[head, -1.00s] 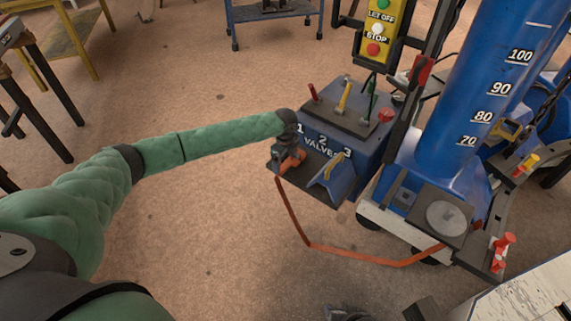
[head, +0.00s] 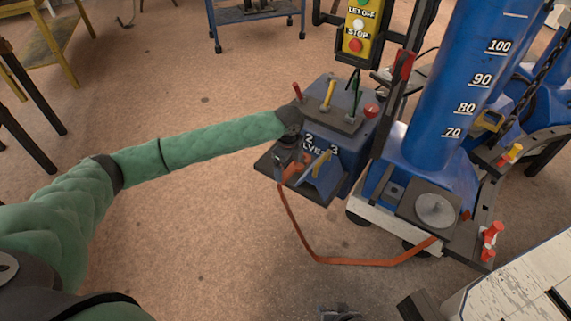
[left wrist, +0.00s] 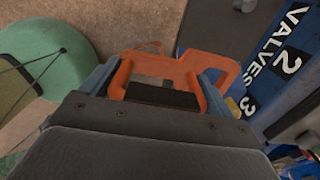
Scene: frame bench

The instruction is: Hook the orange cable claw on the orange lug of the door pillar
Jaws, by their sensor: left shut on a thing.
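My left gripper (head: 286,157) is over the dark shelf at the front of the valve box. It is shut on the orange cable claw (head: 297,173), which partly shows below it. In the left wrist view the claw (left wrist: 222,72) is a flat orange hooked piece between the blue fingers of my left gripper (left wrist: 163,85). The orange cable (head: 355,262) hangs from the claw in a slack loop and runs to the blue machine's base. My right gripper (head: 340,312) seems to show only as a grey piece at the bottom edge. I see no orange lug.
The blue valve box (head: 345,150) has coloured levers on top and a yellow-handled piece beside the claw. The tall blue column (head: 450,90) stands at right. A white panel (head: 515,285) fills the bottom right corner. The floor at centre left is clear.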

